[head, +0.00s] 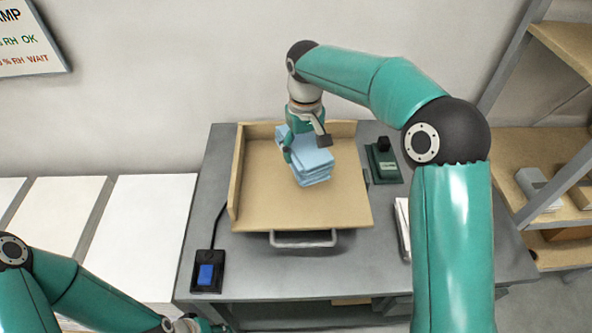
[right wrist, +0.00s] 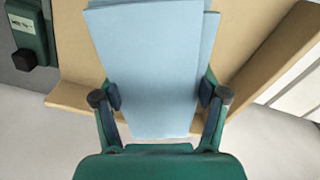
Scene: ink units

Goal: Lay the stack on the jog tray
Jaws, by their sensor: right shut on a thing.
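The stack (head: 312,165) is a block of light blue sheets with slightly uneven layers. It is at the jog tray (head: 345,205), a tan board with raised walls at its left and back, and sits skewed to those walls. My right gripper (head: 306,147) is shut on the stack from the back; in the right wrist view its fingers (right wrist: 160,97) press both sides of the stack (right wrist: 150,60). I cannot tell whether the stack touches the tray floor. My left gripper (head: 190,325) is only partly in view at the bottom edge, its fingers not clear.
A blue-button switch box (head: 207,277) is at the table's front left, and a green device (head: 384,162) stands right of the tray. White sheet piles (head: 145,225) lie to the left. A shelf (head: 550,150) is at the right. My right arm covers the table's right side.

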